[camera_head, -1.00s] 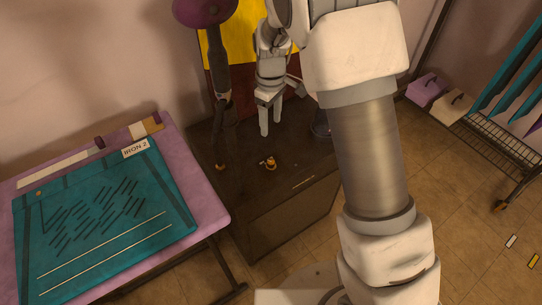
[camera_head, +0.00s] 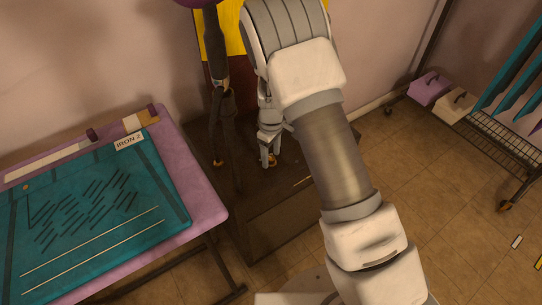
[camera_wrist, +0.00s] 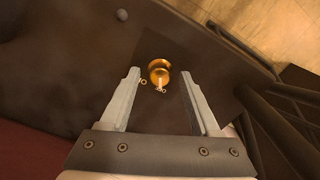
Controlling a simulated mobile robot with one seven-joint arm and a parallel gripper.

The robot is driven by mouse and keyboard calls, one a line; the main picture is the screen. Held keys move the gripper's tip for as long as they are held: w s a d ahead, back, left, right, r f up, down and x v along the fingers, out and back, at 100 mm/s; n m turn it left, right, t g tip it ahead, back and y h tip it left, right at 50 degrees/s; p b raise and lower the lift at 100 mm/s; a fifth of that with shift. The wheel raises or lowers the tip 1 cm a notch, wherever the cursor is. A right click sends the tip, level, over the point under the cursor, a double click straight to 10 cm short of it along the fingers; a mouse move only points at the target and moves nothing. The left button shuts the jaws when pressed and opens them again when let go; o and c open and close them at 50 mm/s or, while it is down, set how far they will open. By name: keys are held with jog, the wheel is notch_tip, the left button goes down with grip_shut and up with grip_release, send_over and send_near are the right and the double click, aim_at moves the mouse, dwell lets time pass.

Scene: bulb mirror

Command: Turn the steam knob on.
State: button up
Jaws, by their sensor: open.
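The steam knob is a small brass-orange knob (camera_wrist: 159,72) with a pale pointer line, on the dark top of a cabinet. In the wrist view it sits a little beyond and between my gripper's (camera_wrist: 165,76) two fingertips, with small pale markings near it. My gripper is open, with one finger to each side of the knob. In the head view my gripper (camera_head: 268,162) is low over the cabinet top (camera_head: 255,190), and the knob (camera_head: 272,160) is partly hidden by the fingers. I cannot tell whether the fingers touch it.
A purple ironing table (camera_head: 200,195) with a teal cloth, labelled IRON 2 (camera_head: 130,141), stands at the left. A dark stand (camera_head: 222,115) rises just left of my gripper. A wire rack (camera_head: 500,152) with purple and cream boxes is at the right. Tiled floor is clear between.

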jog(key=shift+f, duration=0.15)
grip_shut()
jog(key=shift+m, duration=0.5)
jog(key=m+p, duration=0.2)
jog(key=m, duration=0.3)
jog(key=shift+m, duration=0.3)
jog(key=m+p, duration=0.1)
jog(key=m, duration=0.4)
jog(key=shift+m, duration=0.3)
dwell(0.4)
grip_release()
